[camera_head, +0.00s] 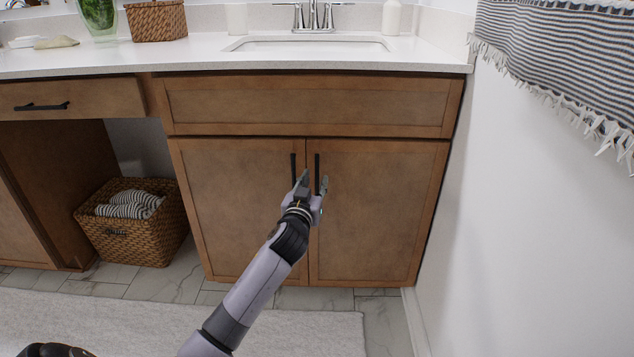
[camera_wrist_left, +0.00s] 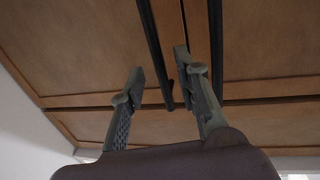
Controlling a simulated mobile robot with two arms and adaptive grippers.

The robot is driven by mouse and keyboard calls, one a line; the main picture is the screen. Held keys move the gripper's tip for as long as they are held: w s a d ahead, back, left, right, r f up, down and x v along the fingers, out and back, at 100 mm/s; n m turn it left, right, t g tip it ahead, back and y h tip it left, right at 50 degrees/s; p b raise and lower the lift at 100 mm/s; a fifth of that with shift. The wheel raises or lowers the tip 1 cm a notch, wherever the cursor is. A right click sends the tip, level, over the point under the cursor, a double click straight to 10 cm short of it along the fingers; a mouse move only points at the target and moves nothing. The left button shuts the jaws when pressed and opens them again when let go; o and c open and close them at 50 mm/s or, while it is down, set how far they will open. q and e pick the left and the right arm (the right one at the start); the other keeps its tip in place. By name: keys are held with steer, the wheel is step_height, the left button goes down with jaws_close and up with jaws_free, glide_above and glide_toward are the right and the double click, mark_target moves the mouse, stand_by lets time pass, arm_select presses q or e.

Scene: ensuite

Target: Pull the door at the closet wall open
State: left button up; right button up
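Two brown cabinet doors stand shut side by side under the sink, each with a vertical black bar handle near the middle seam. The right door (camera_head: 380,210) is beside the white wall; the left door (camera_head: 235,205) is next to it. My left gripper (camera_head: 314,180) is at the handles, its fingers apart. In the left wrist view, the open fingers (camera_wrist_left: 158,62) stand on either side of the right door's handle (camera_wrist_left: 151,38), with gaps visible. The left door's handle (camera_wrist_left: 216,45) is outside the fingers. The right door's handle (camera_head: 317,165) is partly hidden by the gripper in the head view. My right gripper is not in view.
A white wall (camera_head: 530,220) with a hanging striped towel (camera_head: 560,60) bounds the right side. A wicker basket (camera_head: 135,235) stands in the open bay at the left. A pale rug (camera_head: 120,315) lies on the tiled floor before the cabinet.

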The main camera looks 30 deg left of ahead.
mark_target(317, 177)
arm_select(q)
steer(key=shift+b+x, duration=0.35)
steer(key=shift+x, duration=1.3)
steer(key=shift+c, duration=0.5)
jaws_close()
